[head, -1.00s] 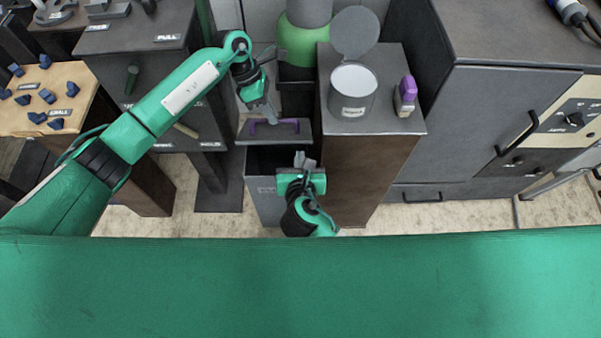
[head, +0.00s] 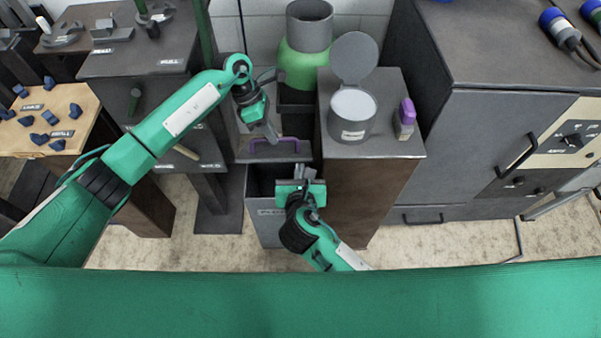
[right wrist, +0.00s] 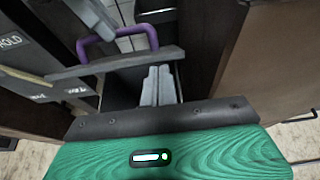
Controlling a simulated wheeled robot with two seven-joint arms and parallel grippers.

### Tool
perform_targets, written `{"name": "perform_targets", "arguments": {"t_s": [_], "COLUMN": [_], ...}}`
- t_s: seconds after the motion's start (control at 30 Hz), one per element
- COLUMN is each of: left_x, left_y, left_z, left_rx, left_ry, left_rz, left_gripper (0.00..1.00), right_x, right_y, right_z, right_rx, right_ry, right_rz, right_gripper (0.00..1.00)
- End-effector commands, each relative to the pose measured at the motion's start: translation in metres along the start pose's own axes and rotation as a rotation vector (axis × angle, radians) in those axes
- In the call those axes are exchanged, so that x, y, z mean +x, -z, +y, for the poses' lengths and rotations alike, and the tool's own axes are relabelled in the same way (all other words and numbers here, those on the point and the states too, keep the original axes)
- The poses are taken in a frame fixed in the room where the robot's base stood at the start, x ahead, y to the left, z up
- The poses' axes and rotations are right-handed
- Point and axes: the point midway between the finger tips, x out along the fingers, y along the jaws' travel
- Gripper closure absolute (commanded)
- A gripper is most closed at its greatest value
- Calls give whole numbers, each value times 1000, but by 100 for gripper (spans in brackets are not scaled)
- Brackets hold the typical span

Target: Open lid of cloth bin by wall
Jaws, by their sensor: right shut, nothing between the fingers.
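The cloth bin (head: 268,229) is a dark grey box on the floor between a table and a brown-sided cabinet. Its lid (head: 246,154) has a purple handle (head: 292,142) and is raised at the front, with the dark inside of the bin showing below its edge. My left gripper (head: 271,132) is over the lid by the handle; its finger gap cannot be made out. My right gripper (head: 303,166) is shut and empty at the bin's front opening.
The cabinet top (head: 395,148) right of the bin bears a grey can (head: 352,118) with its round lid up and a purple-capped bottle (head: 404,120). A green cylinder (head: 303,65) stands behind the bin. A dark table (head: 150,95) is close on the left.

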Motion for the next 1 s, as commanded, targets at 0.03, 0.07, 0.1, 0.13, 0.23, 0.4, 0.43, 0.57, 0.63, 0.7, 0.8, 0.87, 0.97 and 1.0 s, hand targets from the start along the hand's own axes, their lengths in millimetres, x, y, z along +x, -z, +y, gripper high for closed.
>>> {"name": "perform_targets", "arguments": {"t_s": [0.03, 0.07, 0.1, 0.13, 0.23, 0.4, 0.43, 0.57, 0.63, 0.7, 0.8, 0.87, 0.97, 1.0], "left_x": [12, 12, 11, 11, 9, 7, 7, 5, 1, -7, -24, -35, -52, -58], "left_y": [5, 5, 5, 4, 4, 3, 2, 2, 0, -4, -10, -15, -22, -25], "left_z": [-6, -6, -5, -5, -5, -5, -5, -5, -5, -8, -12, -16, -22, -24], "left_rx": [-5, -5, -4, -4, -3, -2, -1, -1, -1, 1, 1, 2, 1, 1], "left_ry": [25, 25, 24, 24, 22, 19, 19, 17, 16, 15, 14, 14, 15, 15], "left_rz": [14, 14, 14, 13, 12, 9, 9, 8, 8, 7, 8, 8, 8, 9], "left_gripper": [80, 74, 66, 66, 66, 66, 66, 66, 66, 66, 66, 66, 66, 66], "right_x": [3, 3, 3, 3, 2, 2, 2, 2, 2, 2, 1, 1, 1, 1], "right_y": [-10, -10, -10, -10, -9, -8, -8, -7, -7, -6, -6, -6, -6, -6], "right_z": [-2, -2, -2, -2, -2, -2, -2, -1, -1, -1, -1, -1, -1, -1], "right_rx": [5, 5, 5, 4, 4, 3, 3, 3, 3, 3, 3, 3, 3, 3], "right_ry": [3, 3, 3, 3, 3, 3, 2, 2, 2, 2, 2, 2, 2, 2], "right_rz": [-22, -22, -21, -21, -19, -16, -15, -14, -13, -13, -13, -12, -12, -12], "right_gripper": [100, 100, 100, 100, 100, 100, 100, 100, 100, 100, 100, 100, 100, 100]}}
